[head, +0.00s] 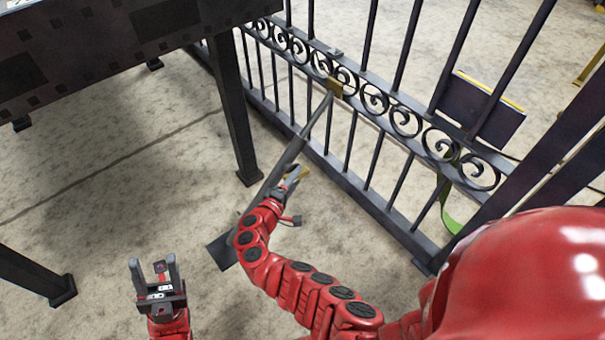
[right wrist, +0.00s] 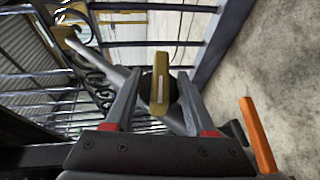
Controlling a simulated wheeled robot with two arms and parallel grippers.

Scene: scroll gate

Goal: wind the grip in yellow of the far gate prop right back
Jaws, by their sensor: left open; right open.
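A grey prop (head: 312,130) slants from a brass-coloured bracket (head: 337,88) on the gate (head: 375,95) down to a foot plate (head: 222,252) on the floor. Its yellow grip (head: 304,173) shows partly beside my right gripper (head: 290,180), which hides some of it. In the right wrist view the yellow grip (right wrist: 160,80) stands between the two spread fingers of my right gripper (right wrist: 158,74), around a dark hub on the prop. The fingers are open; contact cannot be told. My left gripper (head: 154,268) is open and empty, above the floor at lower left.
A dark table (head: 110,55) with legs stands at upper left, one leg (head: 233,110) close to the prop. A dark panel (head: 483,110) and a green curved strip (head: 450,207) are at the gate's right. An orange bar (right wrist: 258,135) lies right of my right gripper.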

